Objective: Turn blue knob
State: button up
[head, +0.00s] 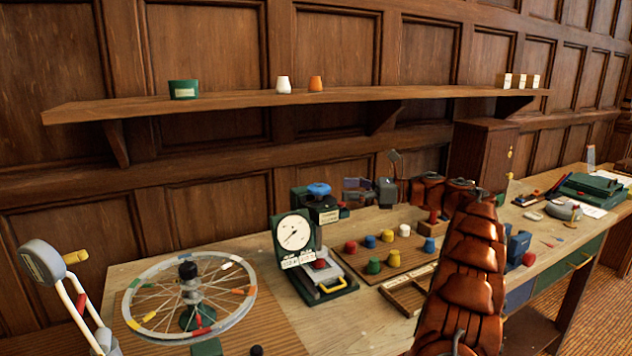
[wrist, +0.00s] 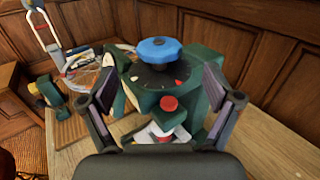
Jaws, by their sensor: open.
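The blue knob (head: 318,189) is a round, lobed cap on top of a dark green device (head: 281,228) with a white dial face. In the wrist view the blue knob (wrist: 160,50) sits upright above a dark plate with small red and white marks. My gripper (head: 354,190) is just right of the knob in the head view. In the wrist view my gripper (wrist: 159,68) is open, with one finger on each side of the device. The fingers appear apart from the knob, and nothing is held between them.
A red knob (wrist: 169,103) is low on the device's near side. A spoked wheel (head: 240,308) stands left of the device. Several coloured pegs stand on a board (head: 408,261) to the right. A shelf (head: 230,104) runs along the panelled wall above.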

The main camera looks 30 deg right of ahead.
aim_at(319, 186)
jog(key=p+x, duration=0.2)
jog(key=x, duration=0.5)
jog(key=shift+w+a, duration=0.2)
jog(key=shift+a, duration=0.2)
jog(key=c, duration=1.1)
jog(key=shift+c, duration=0.2)
jog(key=b, duration=0.2)
jog(key=shift+d+f+b, duration=0.1)
jog(key=shift+f+b, duration=0.2)
jog(key=shift+b, duration=0.05)
jog(key=m+t+h+b, duration=0.1)
jog(key=b, duration=0.4)
jog(key=shift+f, duration=0.15)
jog(key=m+t+h+b, duration=0.2)
jog(key=b, duration=0.9)
